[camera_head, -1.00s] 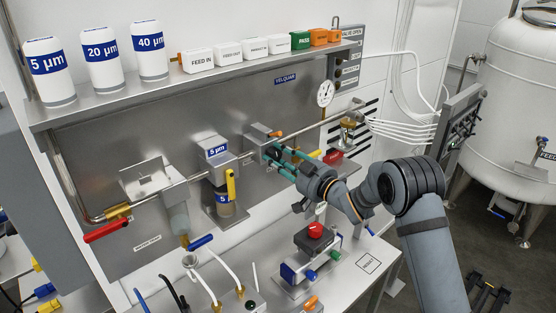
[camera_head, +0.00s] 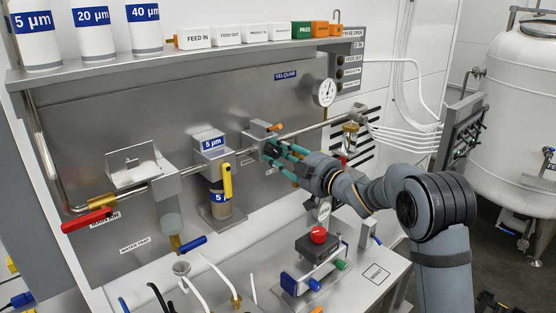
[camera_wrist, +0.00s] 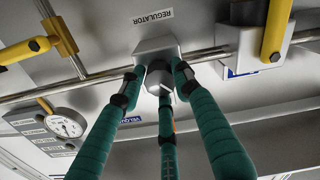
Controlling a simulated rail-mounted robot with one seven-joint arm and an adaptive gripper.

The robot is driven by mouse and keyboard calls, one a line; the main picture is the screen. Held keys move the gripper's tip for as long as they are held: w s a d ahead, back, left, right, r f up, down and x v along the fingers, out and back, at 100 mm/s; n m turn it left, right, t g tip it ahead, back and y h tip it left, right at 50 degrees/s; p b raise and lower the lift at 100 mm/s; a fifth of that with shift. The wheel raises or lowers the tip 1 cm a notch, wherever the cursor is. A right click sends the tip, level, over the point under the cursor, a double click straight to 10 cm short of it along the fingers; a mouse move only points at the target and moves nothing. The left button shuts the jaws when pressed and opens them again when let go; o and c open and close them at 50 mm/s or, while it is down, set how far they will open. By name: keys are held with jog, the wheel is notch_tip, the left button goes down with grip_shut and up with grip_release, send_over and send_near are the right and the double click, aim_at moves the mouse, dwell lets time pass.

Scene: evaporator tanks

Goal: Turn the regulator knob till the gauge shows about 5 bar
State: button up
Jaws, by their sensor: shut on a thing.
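The regulator (camera_head: 256,142) is a grey metal block on the pipe, under the label REGULATOR in the wrist view. Its knob (camera_wrist: 158,78) sits between the green fingers of my gripper (camera_wrist: 155,82). In the head view my gripper (camera_head: 274,152) reaches the regulator from the right, its fingers closed around the knob, which they largely hide. The round white pressure gauge (camera_head: 325,92) stands on the pipe to the right of the regulator. It also shows at the left in the wrist view (camera_wrist: 64,123). Its reading is too small to tell.
A filter with a yellow handle (camera_head: 227,181) stands left of the regulator. A red-handled valve (camera_head: 89,220) is at the far left. A shelf (camera_head: 180,60) with bottles and label blocks runs above. A device with a red knob (camera_head: 319,236) stands on the bench below.

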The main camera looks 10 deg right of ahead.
jog(key=shift+f, duration=0.45)
jog(key=o, duration=0.9)
jog(key=shift+c, duration=0.2)
jog(key=shift+o, duration=1.4)
jog(key=shift+d+r, duration=0.1)
jog(key=shift+r, duration=0.15)
jog(key=v, duration=1.2)
jog(key=shift+w, duration=0.1)
